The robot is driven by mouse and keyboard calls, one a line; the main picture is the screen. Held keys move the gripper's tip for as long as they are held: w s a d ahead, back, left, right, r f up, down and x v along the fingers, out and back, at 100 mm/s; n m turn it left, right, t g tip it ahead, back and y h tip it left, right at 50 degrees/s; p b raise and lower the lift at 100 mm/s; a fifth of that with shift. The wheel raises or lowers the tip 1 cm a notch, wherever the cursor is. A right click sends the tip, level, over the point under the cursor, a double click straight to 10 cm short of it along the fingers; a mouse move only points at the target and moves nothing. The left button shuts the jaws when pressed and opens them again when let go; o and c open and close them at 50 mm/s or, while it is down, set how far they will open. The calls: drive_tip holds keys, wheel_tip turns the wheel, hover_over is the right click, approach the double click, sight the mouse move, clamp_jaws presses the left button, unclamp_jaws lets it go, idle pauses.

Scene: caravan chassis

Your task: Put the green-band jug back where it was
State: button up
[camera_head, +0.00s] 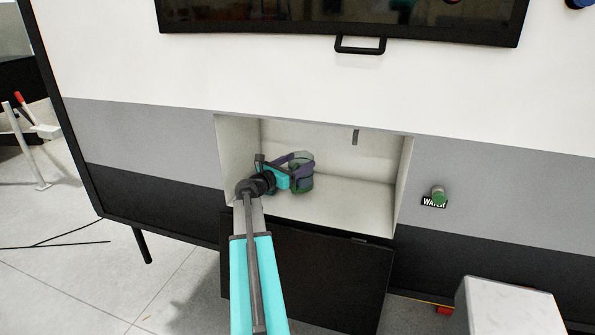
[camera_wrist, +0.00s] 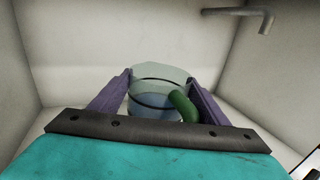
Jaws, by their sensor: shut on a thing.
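The jug (camera_wrist: 155,95) is a clear, bluish vessel with dark bands around it and a green handle (camera_wrist: 183,105). My gripper (camera_wrist: 160,92) is shut on it, with one purple finger on each side. In the head view the jug (camera_head: 301,160) is inside the open compartment (camera_head: 350,208), toward its left half and partly hidden by my gripper (camera_head: 298,175). It looks upright. I cannot tell whether its base touches the compartment floor.
The compartment's black flap (camera_head: 305,275) hangs open below the opening. The right half of the compartment floor is clear. A green cap (camera_head: 439,194) with a water label sits outside, to the right.

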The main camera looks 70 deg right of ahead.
drive_tip(key=shift+f+p, duration=0.55)
drive_tip(key=shift+f, duration=0.95)
drive_tip(key=shift+f, duration=0.15)
drive_tip(key=o, duration=2.1)
drive_tip(key=shift+c, duration=0.2)
drive_tip(key=shift+a, duration=0.1)
drive_tip(key=b+v, duration=0.3)
drive_tip(key=v, duration=0.9)
